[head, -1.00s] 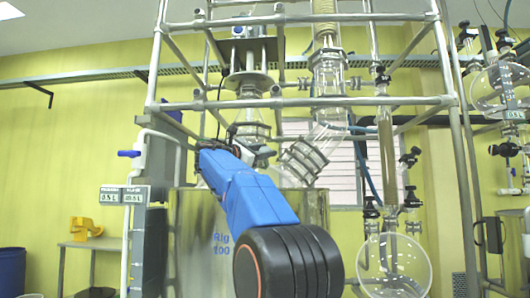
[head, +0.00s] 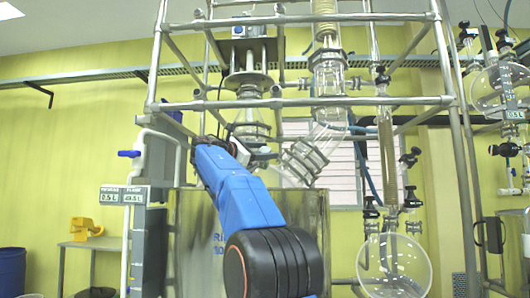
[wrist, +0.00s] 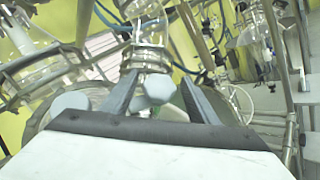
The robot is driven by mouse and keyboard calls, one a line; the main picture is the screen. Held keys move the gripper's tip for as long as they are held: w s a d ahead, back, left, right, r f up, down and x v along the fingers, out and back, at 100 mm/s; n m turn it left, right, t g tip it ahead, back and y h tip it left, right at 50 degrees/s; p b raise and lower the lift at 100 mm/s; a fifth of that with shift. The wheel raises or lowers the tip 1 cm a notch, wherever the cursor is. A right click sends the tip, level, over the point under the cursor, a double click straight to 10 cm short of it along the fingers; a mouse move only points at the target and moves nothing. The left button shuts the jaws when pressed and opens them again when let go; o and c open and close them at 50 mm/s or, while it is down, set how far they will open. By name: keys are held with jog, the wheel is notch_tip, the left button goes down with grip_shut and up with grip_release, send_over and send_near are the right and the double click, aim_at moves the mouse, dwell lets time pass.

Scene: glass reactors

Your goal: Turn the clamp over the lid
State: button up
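My gripper (wrist: 157,82) is open in the wrist view, with its two dark fingers apart. A grey rounded knob (wrist: 158,87), which looks like part of a lid clamp, lies between the fingers in the picture. I see no clear contact with either finger. A second grey rounded knob (wrist: 72,101) lies left of the left finger. In the head view my gripper end (head: 257,157) is small, at the top of the steel reactor vessel (head: 193,235), below the glass neck (head: 250,122). The clamp and lid are not clear there, and my blue arm hides part of the vessel.
Metal frame bars (head: 300,103) cross above and around the vessel. An angled glass pipe (head: 305,160) is close right of my gripper. A round glass flask (head: 394,265) hangs at the right. A table with a yellow item (head: 86,229) stands at the left.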

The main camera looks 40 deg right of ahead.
jog(key=shift+a, duration=0.1)
jog(key=w+a+f, duration=0.1)
jog(key=a+f, duration=0.1)
jog(key=a, duration=1.5)
jog(key=shift+w+f, duration=0.15)
jog(key=shift+w, duration=0.2)
